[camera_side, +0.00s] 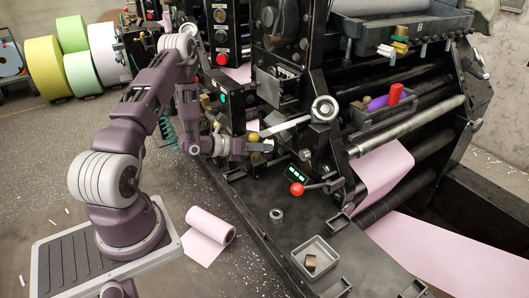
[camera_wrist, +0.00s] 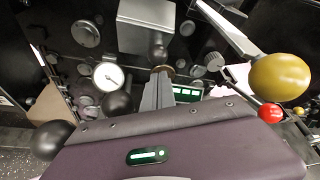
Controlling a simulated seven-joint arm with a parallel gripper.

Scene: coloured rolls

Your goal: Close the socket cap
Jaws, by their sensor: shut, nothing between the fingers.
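My gripper (camera_side: 264,147) is at the press's near side, beside a yellow ball knob (camera_side: 254,137). In the wrist view my gripper (camera_wrist: 160,78) has its grey fingers together, with nothing held. My gripper's body hides the lower part of the wrist view.
A round gauge (camera_wrist: 108,76) is left of the fingers; the yellow knob (camera_wrist: 277,77) is close at right. A red-knobbed lever (camera_side: 297,189), a metal ring (camera_side: 276,215) and a grey tray (camera_side: 327,250) are on the bench. A pink roll (camera_side: 212,226) lies on the floor.

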